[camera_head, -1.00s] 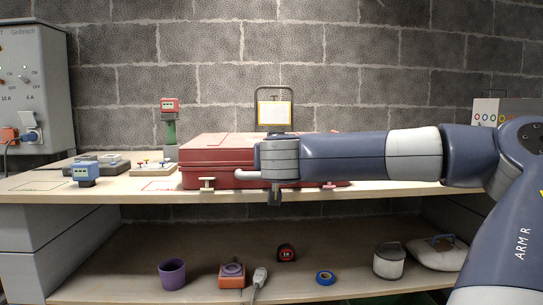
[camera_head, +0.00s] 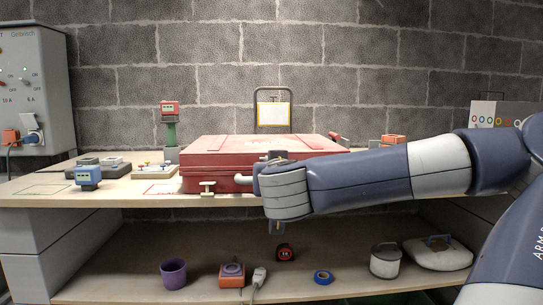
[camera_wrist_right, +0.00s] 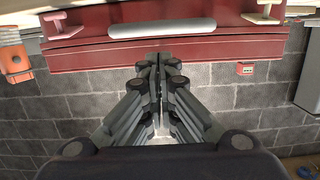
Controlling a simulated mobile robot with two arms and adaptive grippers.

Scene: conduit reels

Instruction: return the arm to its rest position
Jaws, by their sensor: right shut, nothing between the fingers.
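My right arm (camera_head: 390,175) comes in from the right in the head view. Its wrist (camera_head: 287,193) hangs in front of the bench edge and the red case, covering part of the case. My right gripper (camera_wrist_right: 155,62) shows in the right wrist view with its fingers together and nothing between them. In the head view the wrist hides most of it. The red case (camera_head: 225,150) lies on the bench, and its pale front handle (camera_wrist_right: 162,28) shows at the top of the wrist view. My left gripper is not in view.
The bench top (camera_head: 120,193) holds a blue meter (camera_head: 88,176) and a red meter (camera_head: 170,107) on a green stand. A grey power box (camera_head: 35,75) stands left.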

